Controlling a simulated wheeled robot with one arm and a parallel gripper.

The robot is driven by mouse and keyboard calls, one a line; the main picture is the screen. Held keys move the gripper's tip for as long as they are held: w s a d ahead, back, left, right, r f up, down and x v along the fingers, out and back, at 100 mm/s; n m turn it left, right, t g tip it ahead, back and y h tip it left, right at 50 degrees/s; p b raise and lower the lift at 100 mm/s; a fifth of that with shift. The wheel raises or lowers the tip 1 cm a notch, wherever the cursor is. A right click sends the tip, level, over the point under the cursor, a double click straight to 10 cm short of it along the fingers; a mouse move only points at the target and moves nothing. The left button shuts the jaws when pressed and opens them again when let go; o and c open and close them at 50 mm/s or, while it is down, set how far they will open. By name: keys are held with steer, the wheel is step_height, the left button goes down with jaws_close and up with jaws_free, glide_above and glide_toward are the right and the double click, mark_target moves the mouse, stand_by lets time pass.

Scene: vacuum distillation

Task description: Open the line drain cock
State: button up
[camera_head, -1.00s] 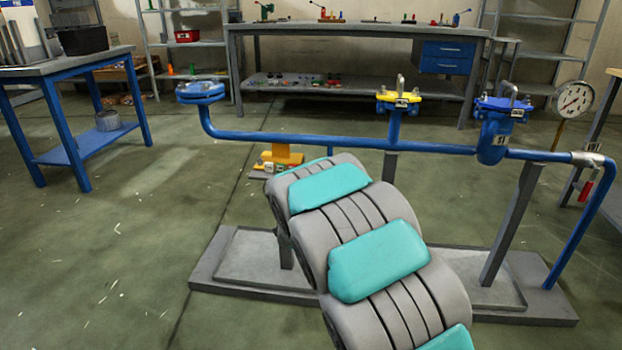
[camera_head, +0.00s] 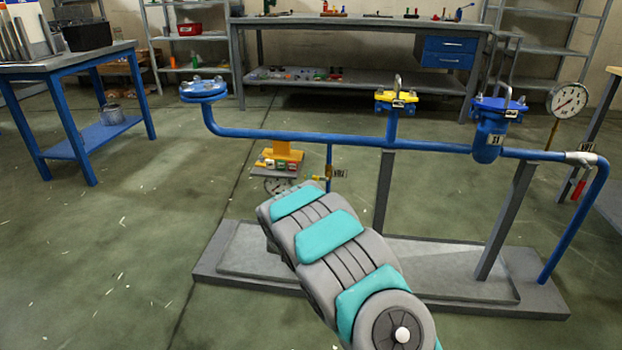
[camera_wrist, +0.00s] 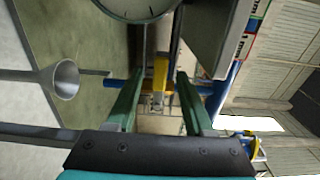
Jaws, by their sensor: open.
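A small cock with a yellow handle (camera_head: 319,178) sits on a short blue pipe dropping from the blue line (camera_head: 300,135), with a dark tag (camera_head: 339,174) beside it. I take it as the line drain cock, though its lettering is too small to read surely. In the wrist view a yellow handle (camera_wrist: 160,75) shows ahead, between my two green fingers. My gripper (camera_wrist: 160,88) is open, its fingers either side of that handle in the picture; I cannot tell how far off it is. In the head view my arm hides my gripper.
A dial gauge (camera_wrist: 137,6) and a grey funnel (camera_wrist: 66,80) are close by in the wrist view. A yellow-topped valve (camera_head: 397,98), a blue strainer (camera_head: 490,140) and a red-handled valve (camera_head: 580,188) sit on the line.

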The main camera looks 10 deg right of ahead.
steer(key=shift+x, duration=1.45)
jaws_close()
steer(key=shift+f, duration=0.1)
stand_by(0.4)
